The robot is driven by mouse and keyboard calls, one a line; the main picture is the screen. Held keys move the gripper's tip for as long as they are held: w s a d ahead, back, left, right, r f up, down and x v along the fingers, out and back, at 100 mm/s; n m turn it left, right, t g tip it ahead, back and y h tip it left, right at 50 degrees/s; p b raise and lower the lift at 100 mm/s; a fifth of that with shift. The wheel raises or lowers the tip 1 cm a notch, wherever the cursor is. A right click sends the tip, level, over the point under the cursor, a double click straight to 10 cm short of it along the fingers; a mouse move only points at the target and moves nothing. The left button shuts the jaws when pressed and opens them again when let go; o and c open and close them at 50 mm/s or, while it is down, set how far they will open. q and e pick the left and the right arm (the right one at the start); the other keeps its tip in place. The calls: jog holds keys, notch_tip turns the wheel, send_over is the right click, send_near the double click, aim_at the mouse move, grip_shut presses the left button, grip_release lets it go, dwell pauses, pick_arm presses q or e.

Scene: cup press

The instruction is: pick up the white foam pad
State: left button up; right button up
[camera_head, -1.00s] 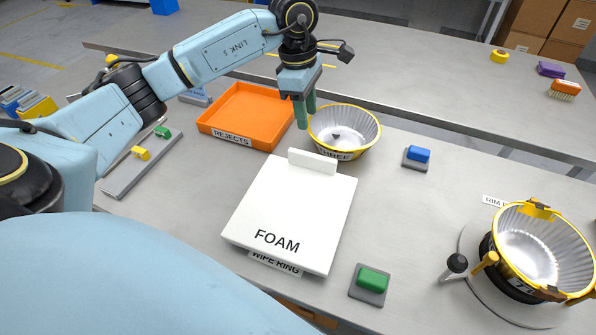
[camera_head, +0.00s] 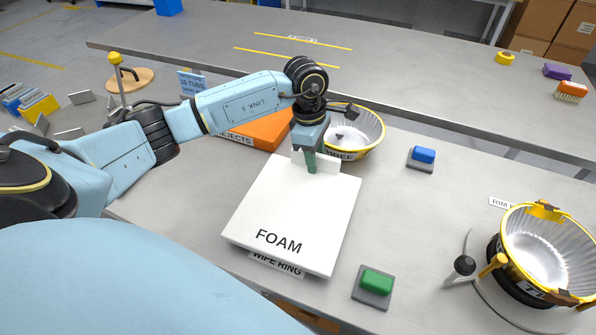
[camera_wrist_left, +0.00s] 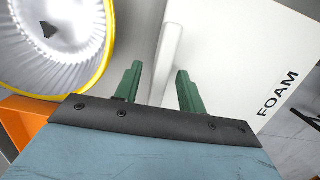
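The white foam pad (camera_head: 290,220), marked FOAM, lies flat on the bench in the middle of the head view, with a raised white ridge (camera_head: 330,163) at its far edge. In the left wrist view the pad (camera_wrist_left: 235,60) fills the right side, and the ridge (camera_wrist_left: 168,62) lies ahead between the finger lines. My left gripper (camera_head: 311,168) is over the ridge at the pad's far edge. My right gripper is not in view.
A yellow-rimmed fluted bowl (camera_head: 362,128) stands just behind the pad, close to the gripper. An orange REJECTS tray (camera_head: 262,130) is partly hidden by my arm. A blue block (camera_head: 423,155), a green block (camera_head: 376,282) and a second bowl (camera_head: 540,245) on a round stand are to the right.

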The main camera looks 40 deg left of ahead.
pick_arm(q)
jog(key=shift+c, duration=0.3)
grip_shut()
jog(key=shift+r, duration=0.15)
